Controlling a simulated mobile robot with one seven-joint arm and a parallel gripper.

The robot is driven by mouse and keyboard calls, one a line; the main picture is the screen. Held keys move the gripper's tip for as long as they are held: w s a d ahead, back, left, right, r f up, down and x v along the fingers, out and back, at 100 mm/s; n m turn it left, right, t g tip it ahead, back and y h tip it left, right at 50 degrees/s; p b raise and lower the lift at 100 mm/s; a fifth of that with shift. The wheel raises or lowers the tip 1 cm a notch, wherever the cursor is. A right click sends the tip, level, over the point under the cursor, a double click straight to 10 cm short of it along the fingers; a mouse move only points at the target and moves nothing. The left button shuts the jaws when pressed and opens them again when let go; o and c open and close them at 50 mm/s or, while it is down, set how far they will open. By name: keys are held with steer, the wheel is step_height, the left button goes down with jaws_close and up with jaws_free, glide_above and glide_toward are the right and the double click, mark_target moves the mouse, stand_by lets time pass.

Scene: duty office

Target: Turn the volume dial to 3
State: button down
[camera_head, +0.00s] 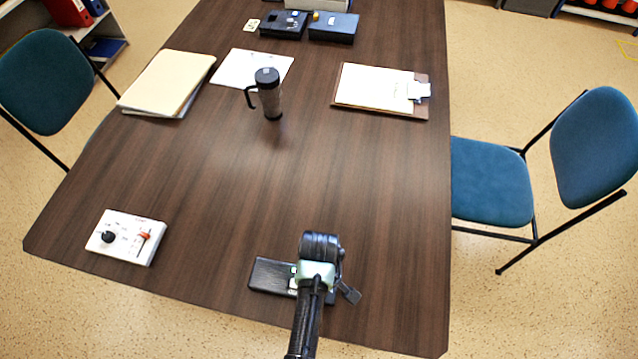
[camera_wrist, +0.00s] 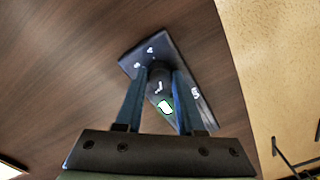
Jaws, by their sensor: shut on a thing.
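A flat black box (camera_head: 268,276) lies on the table near its front edge, partly hidden under my arm in the head view. The wrist view shows the box (camera_wrist: 189,66) with white marks on its top; one at the right looks like a 5, the others are too small to read. A dark round dial (camera_wrist: 158,80) with a white pointer mark stands on it. My gripper (camera_wrist: 159,73) is shut on this dial from above, a finger on each side. A green-edged white patch (camera_wrist: 165,107) shows between the fingers. The fingertips are hidden in the head view.
A white control box (camera_head: 128,252) with a black knob and red slider sits at the front left. A dark mug (camera_head: 268,95), a clipboard (camera_head: 370,90), papers (camera_head: 235,70) and folders (camera_head: 165,85) lie farther back. The middle of the table is clear. Blue chairs flank it.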

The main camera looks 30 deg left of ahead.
steer(key=m+p, duration=0.2)
steer(key=m, duration=0.3)
steer(key=shift+r+m, duration=0.15)
steer(key=shift+m, duration=0.15)
steer(key=m+p, duration=0.1)
steer(key=m, duration=0.4)
steer(key=m+p, duration=0.1)
steer(key=m, duration=0.4)
steer(key=shift+m, duration=0.4)
steer(key=m, duration=0.5)
steer(key=shift+m, duration=0.3)
steer(key=c, duration=0.5)
jaws_free()
